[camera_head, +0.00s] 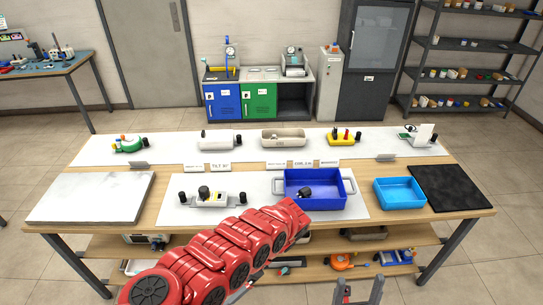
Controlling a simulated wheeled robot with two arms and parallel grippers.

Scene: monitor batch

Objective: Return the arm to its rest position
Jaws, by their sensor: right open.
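My right gripper (358,291) shows at the bottom edge, right of centre. Its two grey fingers point up and stand apart, with nothing seen between them. It is in front of the workbench (400,232), low in the picture and clear of the things on the top. A red jointed arm of mine reaches from the lower left up to the bench's front middle, ending near the dark blue bin (325,204). No left gripper can be made out.
A small dark part (305,192) lies in the blue bin. A grey device (212,199) with black knobs is left of it. A light blue tray (400,192) and a black mat (450,188) are at right. Several devices line the back strip. The lower shelf holds parts.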

